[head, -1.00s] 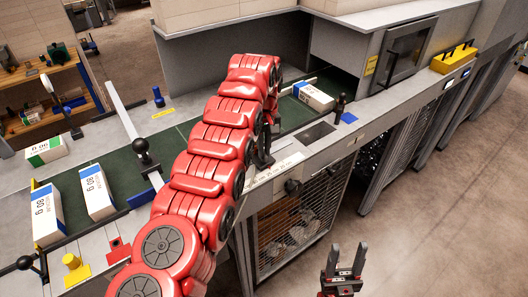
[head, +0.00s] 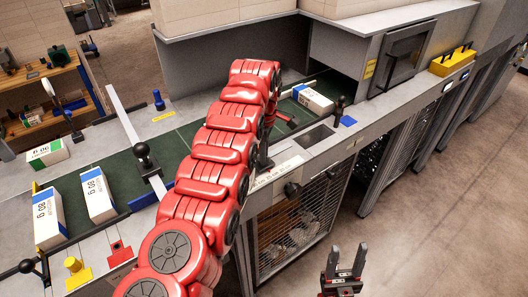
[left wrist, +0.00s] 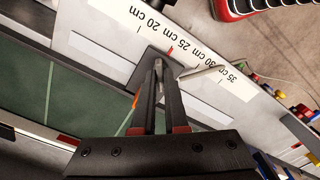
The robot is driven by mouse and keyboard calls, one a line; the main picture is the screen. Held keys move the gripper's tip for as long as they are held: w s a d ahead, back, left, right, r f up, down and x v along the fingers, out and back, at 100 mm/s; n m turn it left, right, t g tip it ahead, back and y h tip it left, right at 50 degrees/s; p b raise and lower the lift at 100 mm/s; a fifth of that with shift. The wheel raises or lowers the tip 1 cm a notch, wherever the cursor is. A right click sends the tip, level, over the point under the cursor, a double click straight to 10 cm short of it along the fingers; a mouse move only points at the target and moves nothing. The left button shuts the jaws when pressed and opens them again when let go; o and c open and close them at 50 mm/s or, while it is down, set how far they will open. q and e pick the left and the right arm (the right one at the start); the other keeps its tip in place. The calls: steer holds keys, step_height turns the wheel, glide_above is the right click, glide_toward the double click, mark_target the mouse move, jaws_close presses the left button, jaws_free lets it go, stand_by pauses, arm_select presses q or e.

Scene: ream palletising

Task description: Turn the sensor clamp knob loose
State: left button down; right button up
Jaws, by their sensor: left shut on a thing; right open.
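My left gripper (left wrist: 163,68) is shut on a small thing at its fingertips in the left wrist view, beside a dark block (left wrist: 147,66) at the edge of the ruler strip. The thing is mostly hidden by the fingers; I take it to be the sensor clamp knob. A red pointer mark (left wrist: 175,49) lies on the ruler near 25 cm. In the head view my red left arm reaches over the conveyor, and its gripper is largely hidden behind the arm. My right gripper (head: 344,262) is open and empty, low at the right, above the floor.
A green conveyor (head: 190,130) carries paper reams (head: 98,195), with another ream (head: 313,99) at the far end. The ruler strip (head: 277,172) runs along the near edge. A mesh guard (head: 290,235) lies below. A yellow box (head: 452,60) stands at the right.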

arm_select(q)
steer(key=shift+n, duration=0.9)
steer(key=c, duration=0.9)
jaws_free()
steer(key=shift+c, duration=0.2)
